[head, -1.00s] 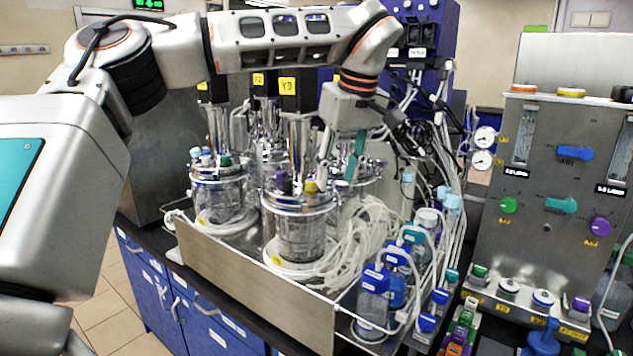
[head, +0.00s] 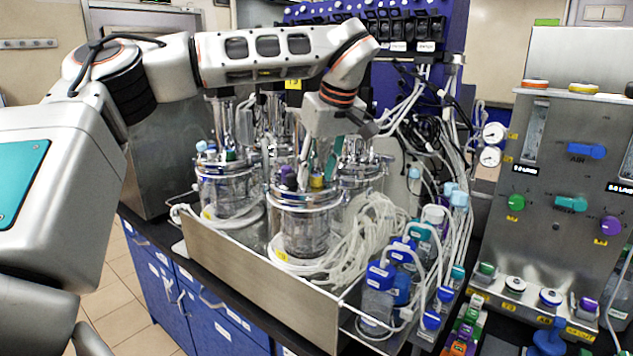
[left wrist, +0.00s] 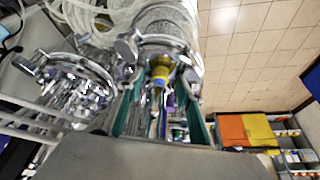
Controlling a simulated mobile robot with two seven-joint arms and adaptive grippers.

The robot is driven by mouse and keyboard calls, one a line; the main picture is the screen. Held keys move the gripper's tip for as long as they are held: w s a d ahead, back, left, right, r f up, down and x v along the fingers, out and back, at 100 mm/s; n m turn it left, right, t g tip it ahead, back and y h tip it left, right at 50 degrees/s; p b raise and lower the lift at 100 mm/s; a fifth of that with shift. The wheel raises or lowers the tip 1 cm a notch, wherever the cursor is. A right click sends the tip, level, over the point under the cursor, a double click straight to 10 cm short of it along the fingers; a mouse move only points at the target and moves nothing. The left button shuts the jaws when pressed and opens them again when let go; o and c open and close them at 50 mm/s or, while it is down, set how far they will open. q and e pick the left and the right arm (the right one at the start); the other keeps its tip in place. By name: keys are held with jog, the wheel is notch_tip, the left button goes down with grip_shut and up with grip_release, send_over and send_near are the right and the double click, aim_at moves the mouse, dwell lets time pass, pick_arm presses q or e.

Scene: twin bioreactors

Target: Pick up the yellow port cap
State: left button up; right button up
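The yellow port cap (head: 317,181) sits on the lid of the front glass bioreactor vessel (head: 303,222), beside a purple cap (head: 287,177). It also shows in the left wrist view (left wrist: 161,73), near the middle. My left gripper (head: 320,170) points down at the lid, with its teal-lined fingers on either side of the yellow cap. In the left wrist view my left gripper (left wrist: 160,85) is open, with gaps visible between the cap and the fingers. Whether either finger touches the cap is hard to tell. My right gripper is not in view.
Other vessels (head: 226,186) stand close behind and left in the metal tray (head: 260,280). White coiled tubing (head: 370,235) and blue-capped bottles (head: 380,290) crowd the right side. A control panel (head: 560,180) stands at the far right.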

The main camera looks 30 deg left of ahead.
pick_arm(q)
jog(key=c, duration=0.9)
jog(key=shift+r, duration=0.2)
